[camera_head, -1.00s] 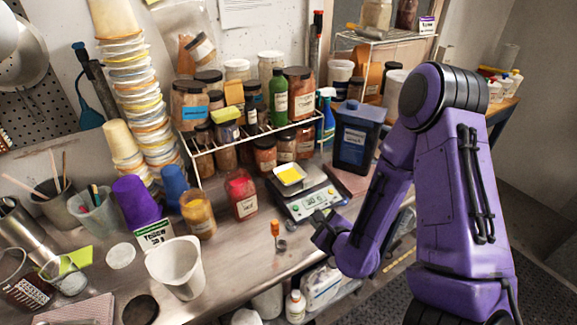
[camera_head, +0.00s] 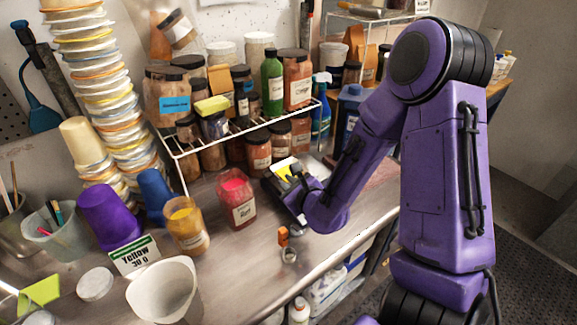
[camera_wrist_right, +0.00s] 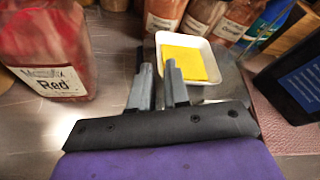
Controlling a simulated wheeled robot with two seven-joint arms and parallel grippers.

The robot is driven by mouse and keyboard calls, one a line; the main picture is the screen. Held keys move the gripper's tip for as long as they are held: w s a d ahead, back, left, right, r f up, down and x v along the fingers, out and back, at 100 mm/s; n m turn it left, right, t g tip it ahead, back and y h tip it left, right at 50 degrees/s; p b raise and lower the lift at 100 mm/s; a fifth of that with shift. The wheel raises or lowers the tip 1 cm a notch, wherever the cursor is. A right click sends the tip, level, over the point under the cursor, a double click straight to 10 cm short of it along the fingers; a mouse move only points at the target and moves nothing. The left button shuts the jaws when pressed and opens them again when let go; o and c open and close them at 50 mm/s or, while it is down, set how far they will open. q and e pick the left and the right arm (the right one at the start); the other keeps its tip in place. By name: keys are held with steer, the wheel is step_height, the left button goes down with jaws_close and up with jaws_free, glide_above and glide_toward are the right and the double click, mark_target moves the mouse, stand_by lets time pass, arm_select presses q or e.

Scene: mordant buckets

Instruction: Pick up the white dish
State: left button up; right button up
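The white dish (camera_wrist_right: 188,40) is a small shallow square tray with yellow material (camera_wrist_right: 185,62) in it. It sits on the scale (camera_wrist_right: 232,85), just beyond my right fingertips in the right wrist view. In the head view the dish (camera_head: 281,164) is partly hidden by my right gripper (camera_head: 292,177). My right gripper (camera_wrist_right: 159,68) is open, with a narrow gap between its fingers, and the dish's near left edge shows by the tips. I cannot tell whether they touch. My left gripper is not in view.
A red jar (camera_head: 236,198) stands left of my right gripper, beside a yellow jar (camera_head: 187,226). A wire shelf (camera_head: 248,130) with several jars is behind the scale. A blue container (camera_head: 349,112) stands to the right.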

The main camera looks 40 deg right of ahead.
mark_target(280, 176)
steer(key=x, duration=0.1)
steer(key=p+x, duration=0.1)
steer(key=x, duration=0.2)
steer(key=shift+w+r+p, duration=0.2)
steer(key=shift+w+p, duration=0.2)
steer(key=shift+w, duration=0.1)
steer(key=shift+w+f, duration=0.2)
steer(key=shift+w, duration=0.05)
steer(key=shift+s, duration=0.1)
jaws_close()
steer(key=shift+r, duration=0.1)
